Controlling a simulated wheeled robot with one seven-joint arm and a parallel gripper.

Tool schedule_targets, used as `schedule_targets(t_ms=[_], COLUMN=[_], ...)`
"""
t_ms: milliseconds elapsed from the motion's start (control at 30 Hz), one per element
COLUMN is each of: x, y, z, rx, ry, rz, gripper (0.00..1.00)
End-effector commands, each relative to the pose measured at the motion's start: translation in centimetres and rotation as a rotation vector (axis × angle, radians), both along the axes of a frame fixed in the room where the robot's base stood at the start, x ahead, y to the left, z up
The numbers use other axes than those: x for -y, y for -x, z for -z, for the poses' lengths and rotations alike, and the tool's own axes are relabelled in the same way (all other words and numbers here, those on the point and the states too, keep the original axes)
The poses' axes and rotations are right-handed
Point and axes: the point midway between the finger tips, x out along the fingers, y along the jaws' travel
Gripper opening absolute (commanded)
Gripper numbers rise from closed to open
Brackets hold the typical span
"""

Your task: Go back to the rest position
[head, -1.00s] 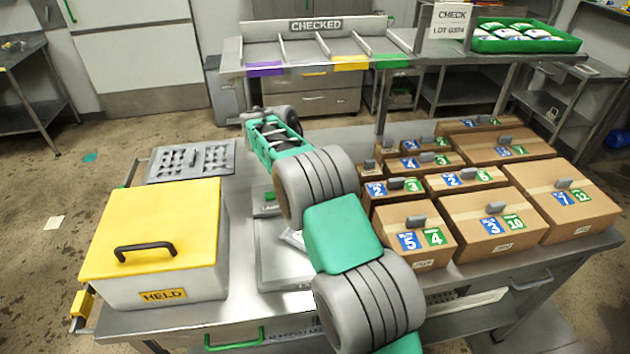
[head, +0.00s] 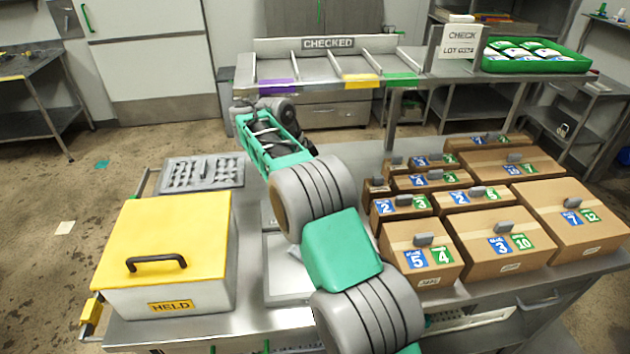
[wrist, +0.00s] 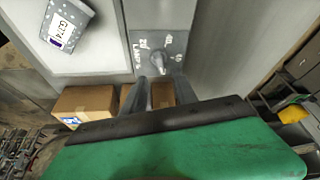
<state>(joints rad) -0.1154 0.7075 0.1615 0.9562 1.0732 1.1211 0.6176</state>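My arm reaches from the bottom of the head view over the table (head: 255,325) toward the back shelf. Its far end is near the purple label on the shelf front. The fingers of my gripper (wrist: 155,93) are small and dark in the wrist view, in front of a metal plate with a knob (wrist: 160,62). A grey pack (wrist: 68,25) with a white label lies on a pale surface in the wrist view.
A yellow-lidded box marked HELD (head: 170,225) stands on the left, with a perforated metal tray (head: 203,173) behind it. Several numbered cartons (head: 500,245) fill the right. The CHECKED shelf (head: 320,75) and a green tray of packs (head: 535,68) are at the back.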

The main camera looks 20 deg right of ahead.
Motion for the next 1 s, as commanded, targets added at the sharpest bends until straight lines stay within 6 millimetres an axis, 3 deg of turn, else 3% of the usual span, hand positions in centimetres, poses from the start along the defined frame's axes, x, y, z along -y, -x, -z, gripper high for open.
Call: schedule_targets(t_ms=[167,267,367,500,633,800,900,1000], x=[0.0,0.1,0.1,-0.8,-2.6,-6.2,-8.1,-9.3], y=[0.1,0.9,3.0,8.1,14.2,22.8,26.5,28.5], z=[-0.3,-2.3,-5.5,-8.9,-9.9,-8.1,-6.4,-5.1], rx=[-0.001,-0.007,-0.023,-0.049,-0.060,-0.054,-0.044,-0.036], ry=[-0.001,-0.006,-0.013,-0.024,-0.029,-0.029,-0.026,-0.025], rz=[-0.012,-0.095,-0.273,-0.597,-0.894,-1.265,-1.424,-1.514], gripper=[0.35,0.35,0.35,0.35,0.35,0.35,0.35,0.35])
